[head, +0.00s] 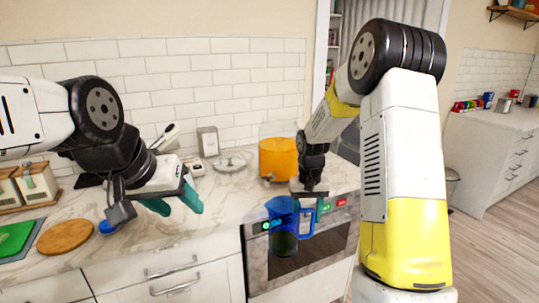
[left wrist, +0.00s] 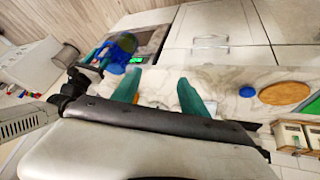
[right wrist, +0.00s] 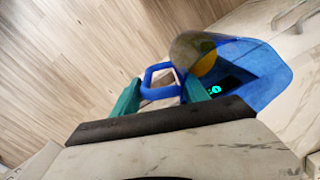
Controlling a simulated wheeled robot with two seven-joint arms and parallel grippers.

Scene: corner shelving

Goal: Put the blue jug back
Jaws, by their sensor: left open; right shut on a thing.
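The blue jug (head: 281,212) is translucent and hangs in the air in front of the oven, beyond the counter's front edge. My right gripper (head: 307,203) is shut on its handle, which shows between the teal fingers in the right wrist view (right wrist: 160,70). The jug body (right wrist: 262,88) is to the right of the fingers there. The jug also shows at the upper left of the left wrist view (left wrist: 122,46). My left gripper (head: 180,207) is open and empty over the left part of the counter, well away from the jug.
A drink dispenser with orange liquid (head: 278,160) stands at the back of the marble counter. A round wooden board (head: 66,236), a green board (head: 15,238) and a blue round item (head: 108,227) lie at left. The oven (head: 315,250) is below the counter.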

